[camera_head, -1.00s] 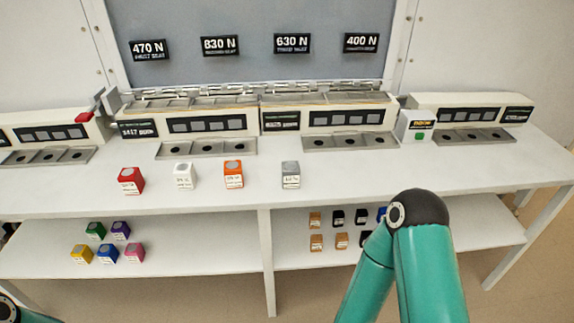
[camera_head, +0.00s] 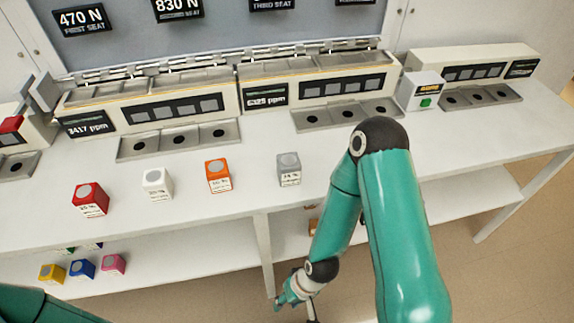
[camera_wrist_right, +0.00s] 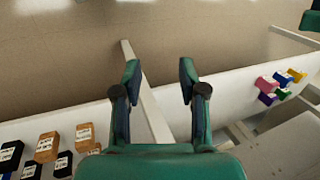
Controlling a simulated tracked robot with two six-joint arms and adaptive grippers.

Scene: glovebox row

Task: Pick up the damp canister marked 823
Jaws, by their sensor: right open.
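Four cube canisters with round grey tops stand on the bench: red (camera_head: 90,200), white (camera_head: 157,184), orange (camera_head: 218,175) and grey (camera_head: 289,169). Their front labels carry small print, and I cannot read 823 on any of them. My right gripper (camera_head: 302,295) hangs low in front of the bench, below the grey canister and apart from it. In the right wrist view the right gripper (camera_wrist_right: 160,78) is open and empty, its two fingers apart over the floor and a white bench leg. My left forearm enters at the lower left; its gripper is out of view.
Yellow (camera_head: 51,273), blue (camera_head: 82,268) and pink (camera_head: 114,264) blocks lie on the lower shelf. Tan (camera_wrist_right: 47,146) and black blocks show in the right wrist view. Instrument units with three-hole trays (camera_head: 180,139) line the bench back. The bench front (camera_head: 240,205) is clear.

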